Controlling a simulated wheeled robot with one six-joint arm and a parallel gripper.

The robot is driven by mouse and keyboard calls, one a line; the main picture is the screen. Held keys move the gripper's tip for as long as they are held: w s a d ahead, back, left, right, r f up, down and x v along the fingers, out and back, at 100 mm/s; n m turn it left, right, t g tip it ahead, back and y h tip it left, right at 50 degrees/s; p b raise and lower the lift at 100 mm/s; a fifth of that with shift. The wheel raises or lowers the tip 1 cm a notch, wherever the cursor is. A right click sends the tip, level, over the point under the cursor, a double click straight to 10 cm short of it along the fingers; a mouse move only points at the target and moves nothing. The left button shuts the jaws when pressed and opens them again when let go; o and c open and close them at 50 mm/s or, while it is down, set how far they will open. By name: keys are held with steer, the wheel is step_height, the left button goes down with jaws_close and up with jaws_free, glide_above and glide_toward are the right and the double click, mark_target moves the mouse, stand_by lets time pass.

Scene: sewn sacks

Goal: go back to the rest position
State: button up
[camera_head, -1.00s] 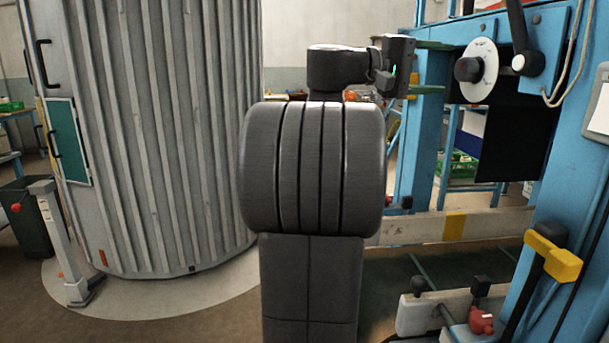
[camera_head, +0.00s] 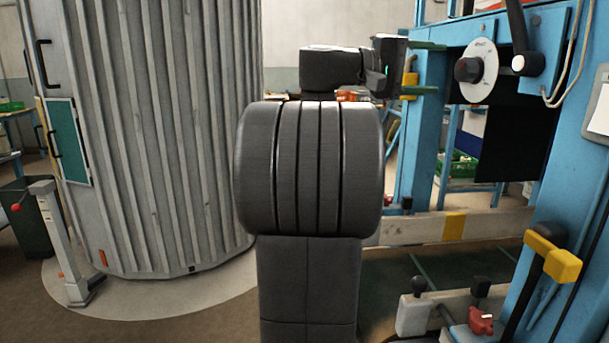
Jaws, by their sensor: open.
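My gripper (camera_head: 440,67) is at the upper middle, at the end of my dark arm. Its two green fingers, one above the other, point right and stand wide apart, in front of the blue frame's left post. Nothing shows between them. My arm hides part of the view behind it. No sewn sack is in view.
A large ribbed grey cylinder (camera_head: 150,150) stands at the left, with a small lever post (camera_head: 58,240) before it. A blue machine frame (camera_head: 560,180) with a dial (camera_head: 478,62) and yellow parts (camera_head: 553,256) fills the right. A dark bin (camera_head: 30,215) stands at far left.

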mark_target(460, 71)
steer(key=d, duration=0.6)
steer(key=shift+w+d, duration=0.2)
steer(key=shift+d, duration=0.1)
steer(key=shift+a+r+n+p, duration=0.25)
steer(key=shift+n+p, duration=0.75)
steer(key=shift+n, duration=0.1)
steer(key=n+p, duration=0.2)
steer(key=n, duration=0.1)
steer(key=n+p, duration=0.3)
steer(key=n, duration=0.1)
steer(key=shift+f, duration=0.1)
steer(key=n+p, duration=0.3)
steer(key=n, duration=0.3)
steer(key=shift+f+p, duration=0.1)
steer(key=shift+p, duration=0.2)
steer(key=shift+f+n+p, duration=0.15)
steer(key=shift+n+p, duration=0.7)
steer(key=shift+n, duration=1.15)
